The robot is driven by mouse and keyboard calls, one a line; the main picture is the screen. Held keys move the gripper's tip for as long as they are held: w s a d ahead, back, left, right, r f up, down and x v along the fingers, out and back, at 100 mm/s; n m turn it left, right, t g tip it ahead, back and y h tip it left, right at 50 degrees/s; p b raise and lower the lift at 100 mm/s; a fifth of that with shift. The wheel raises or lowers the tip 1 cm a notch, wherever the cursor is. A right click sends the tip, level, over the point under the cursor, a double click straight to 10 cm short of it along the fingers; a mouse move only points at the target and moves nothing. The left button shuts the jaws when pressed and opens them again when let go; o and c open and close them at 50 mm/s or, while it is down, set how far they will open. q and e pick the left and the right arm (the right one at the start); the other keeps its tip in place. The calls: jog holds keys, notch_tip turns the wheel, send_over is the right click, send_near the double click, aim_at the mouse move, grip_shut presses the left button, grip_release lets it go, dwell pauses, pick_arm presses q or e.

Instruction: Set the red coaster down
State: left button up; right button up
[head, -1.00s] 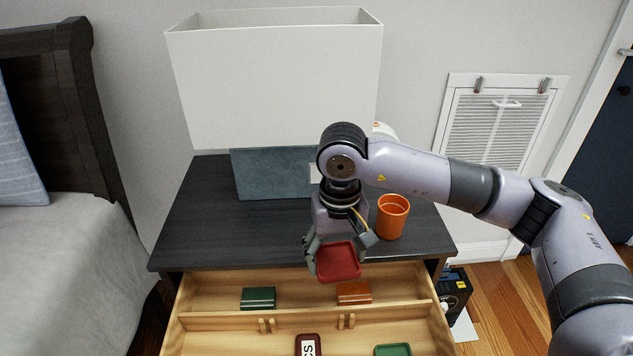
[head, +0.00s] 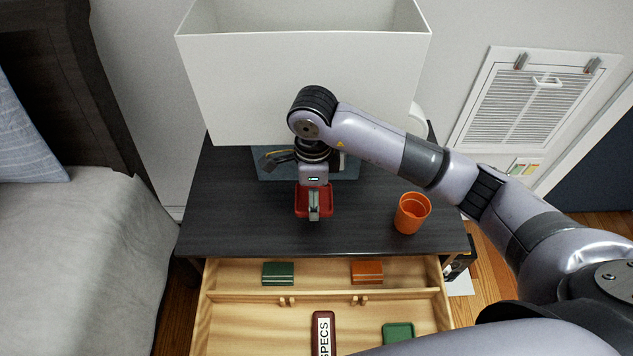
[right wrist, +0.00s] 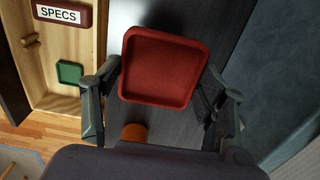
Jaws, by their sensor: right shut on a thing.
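The red coaster (head: 301,203) is a square tray with a raised rim. It is over the dark top of the nightstand (head: 240,215), behind the open drawer. My right gripper (head: 314,203) is shut on it, and one finger covers its middle in the head view. In the right wrist view the coaster (right wrist: 163,66) sits between the two fingers, its open face toward the camera. I cannot tell whether its underside touches the top. My left gripper is not in view.
An orange cup (head: 411,214) stands to the right on the nightstand. A large white lampshade (head: 300,85) and a blue-grey box (head: 347,170) are behind. The open drawer (head: 260,325) holds a green box (head: 278,273), an orange box (head: 367,271), a SPECS case (head: 322,335) and a green coaster (head: 398,332).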

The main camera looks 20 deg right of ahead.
aim_at(315, 222)
notch_tip(315, 222, down, 8)
jog(key=shift+f, duration=0.2)
dwell(0.3)
jog(key=o, duration=0.7)
jog(key=shift+f, duration=0.2)
jog(key=o, duration=0.4)
jog(key=shift+r, duration=0.1)
jog(key=shift+o, duration=0.2)
notch_tip(315, 222, up, 7)
jog(key=shift+r, duration=0.4)
